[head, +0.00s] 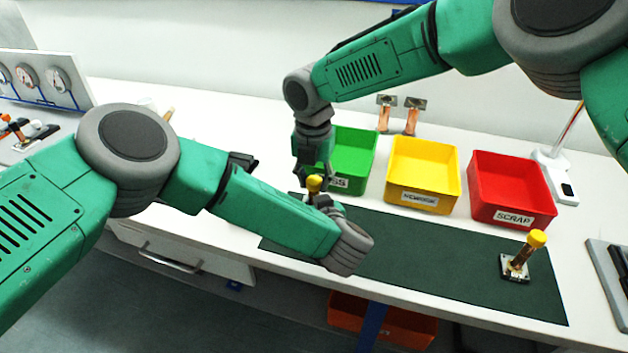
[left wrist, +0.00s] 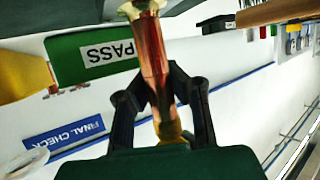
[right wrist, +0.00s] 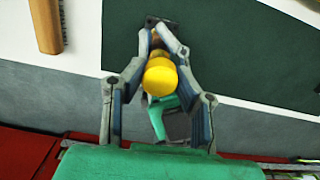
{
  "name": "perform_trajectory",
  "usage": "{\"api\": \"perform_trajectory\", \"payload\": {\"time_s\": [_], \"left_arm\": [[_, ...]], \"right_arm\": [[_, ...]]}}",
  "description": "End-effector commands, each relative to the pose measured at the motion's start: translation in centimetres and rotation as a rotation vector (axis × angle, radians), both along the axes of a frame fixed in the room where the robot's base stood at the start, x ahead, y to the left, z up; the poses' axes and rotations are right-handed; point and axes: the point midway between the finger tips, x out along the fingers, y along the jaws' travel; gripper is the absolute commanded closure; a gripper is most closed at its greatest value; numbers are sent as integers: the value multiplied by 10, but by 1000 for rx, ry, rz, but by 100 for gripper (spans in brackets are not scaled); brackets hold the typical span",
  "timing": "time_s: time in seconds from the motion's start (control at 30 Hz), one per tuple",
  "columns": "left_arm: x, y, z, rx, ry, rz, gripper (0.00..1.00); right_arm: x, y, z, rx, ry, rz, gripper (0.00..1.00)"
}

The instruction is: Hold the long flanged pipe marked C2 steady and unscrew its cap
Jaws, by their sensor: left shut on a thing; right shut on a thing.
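A copper pipe (left wrist: 152,60) with a yellow cap (head: 314,184) is between my two grippers over the mat's left part. My left gripper (left wrist: 163,92) is shut on the pipe; a brass-coloured flange end shows at the top of the left wrist view, and yellow shows near the palm. My right gripper (right wrist: 161,58) comes from above and is shut at the yellow cap, which also shows in the right wrist view (right wrist: 161,78). I cannot tell whether the cap is still on its thread. No C2 mark is legible. My left forearm hides part of the pipe in the head view.
A second capped pipe (head: 519,259) stands on a dark base at the mat's right end. Green (head: 354,160), yellow (head: 422,172) and red (head: 511,188) bins line the mat's (head: 430,250) far side. Two uncapped copper pipes (head: 411,120) stand behind. The mat's middle is clear.

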Motion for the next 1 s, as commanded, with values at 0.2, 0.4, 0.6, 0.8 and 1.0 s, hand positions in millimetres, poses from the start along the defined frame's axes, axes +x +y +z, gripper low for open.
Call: {"api": "perform_trajectory", "payload": {"time_s": [0.2, 0.4, 0.6, 0.8, 1.0], "left_arm": [[1, 0, 1, 0, -2, 0, 100], [0, 0, 1, 0, -3, 0, 100], [1, 0, 1, 0, -2, 0, 100], [1, 0, 1, 0, -2, 0, 69], [0, 0, 0, 0, -1, 0, 69]], "right_arm": [[0, 0, 6, 1, -1, -1, 100], [0, 0, 30, 0, -3, -1, 100], [-1, 0, 40, 0, 1, -1, 100], [0, 0, 40, 0, 0, -1, 100], [-1, 0, 40, 0, 0, 0, 100]]}}
